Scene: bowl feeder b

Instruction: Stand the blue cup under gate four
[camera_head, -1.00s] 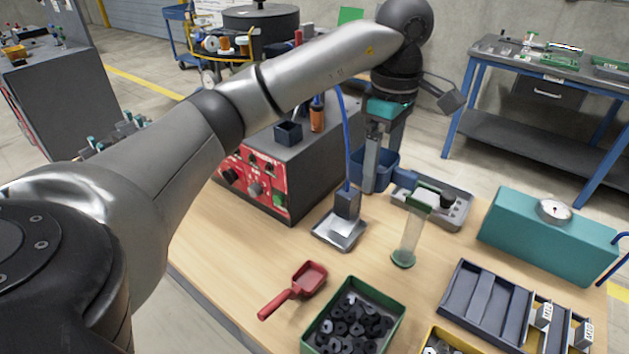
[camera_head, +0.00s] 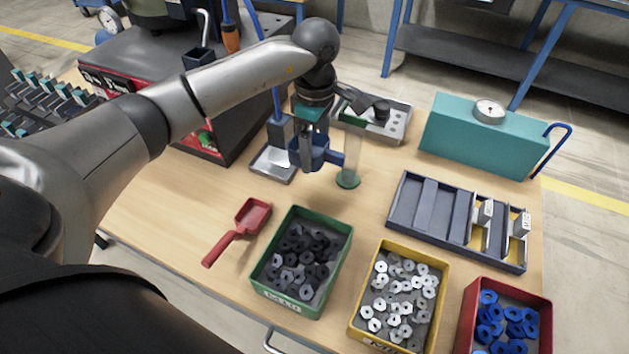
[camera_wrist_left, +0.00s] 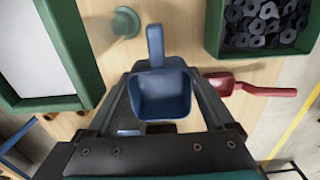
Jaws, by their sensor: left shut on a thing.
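My left gripper (camera_head: 309,158) is shut on the blue cup (camera_head: 320,148) and holds it above the wooden table, between the metal stand and the clear tube. The cup's handle points right in the head view. In the left wrist view the blue cup (camera_wrist_left: 165,96) sits between the fingers, its open mouth facing the camera; it looks empty. A row of teal-topped units (camera_head: 45,100) shows at the far left of the head view. I can read no gate numbers, so I cannot tell which is gate four. My right gripper is out of view.
A clear tube on a green base (camera_head: 348,180) stands close beside the cup. Green (camera_head: 262,283), yellow (camera_head: 443,290) and red (camera_head: 463,330) bins hold parts in front. A red scoop (camera_head: 240,225), grey tray (camera_head: 405,215) and teal box (camera_head: 470,140) lie around.

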